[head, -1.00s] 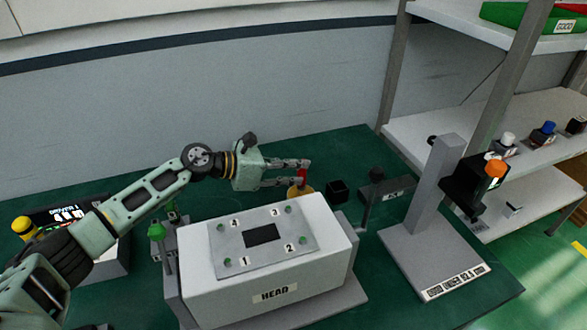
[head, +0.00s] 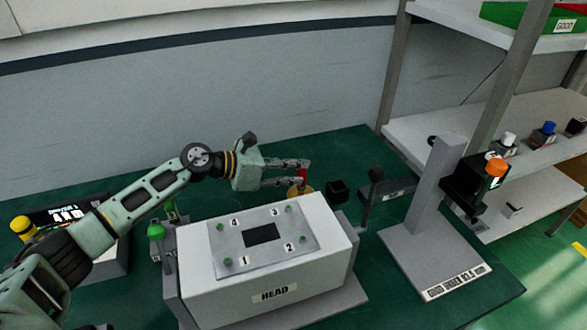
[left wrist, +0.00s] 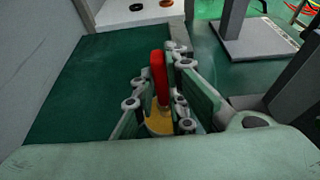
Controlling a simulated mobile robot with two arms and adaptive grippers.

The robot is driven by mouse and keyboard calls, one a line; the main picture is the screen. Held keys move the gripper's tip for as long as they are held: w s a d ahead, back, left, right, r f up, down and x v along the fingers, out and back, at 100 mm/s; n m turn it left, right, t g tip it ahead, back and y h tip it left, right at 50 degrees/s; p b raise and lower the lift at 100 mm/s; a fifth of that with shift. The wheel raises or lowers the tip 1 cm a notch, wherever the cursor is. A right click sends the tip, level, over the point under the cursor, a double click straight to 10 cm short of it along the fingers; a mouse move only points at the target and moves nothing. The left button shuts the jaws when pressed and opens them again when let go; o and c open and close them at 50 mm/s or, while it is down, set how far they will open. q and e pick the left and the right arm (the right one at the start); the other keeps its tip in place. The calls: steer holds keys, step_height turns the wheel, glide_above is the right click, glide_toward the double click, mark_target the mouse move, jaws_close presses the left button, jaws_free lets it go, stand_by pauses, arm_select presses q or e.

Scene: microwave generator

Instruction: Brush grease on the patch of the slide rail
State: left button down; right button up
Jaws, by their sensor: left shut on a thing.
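My left gripper (head: 303,172) reaches over the bench behind the white block marked HEAD. It is shut on a red handle (head: 303,177), which looks like that of the grease brush. In the left wrist view the red handle (left wrist: 160,78) stands nearly upright between the fingers. A yellow round thing (head: 307,190), perhaps the grease pot, is at its lower end; in the left wrist view it is yellow too (left wrist: 158,122). The brush's bristles are hidden. I cannot make out the slide rail's patch for sure. My right gripper is not in view.
The white HEAD block (head: 320,270) with a numbered plate stands in front of the gripper. A small black cube (head: 337,191) is just right of the yellow thing. A grey stand (head: 435,190) and shelves (head: 480,115) are at the right. Green bench behind is clear.

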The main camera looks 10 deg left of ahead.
arm_select(q)
steer(key=shift+s+f, duration=0.1)
steer(key=shift+f, duration=0.05)
step_height(320, 180, up, 7)
steer(key=p, duration=0.4)
steer(key=shift+p, duration=0.3)
stand_by(0.7)
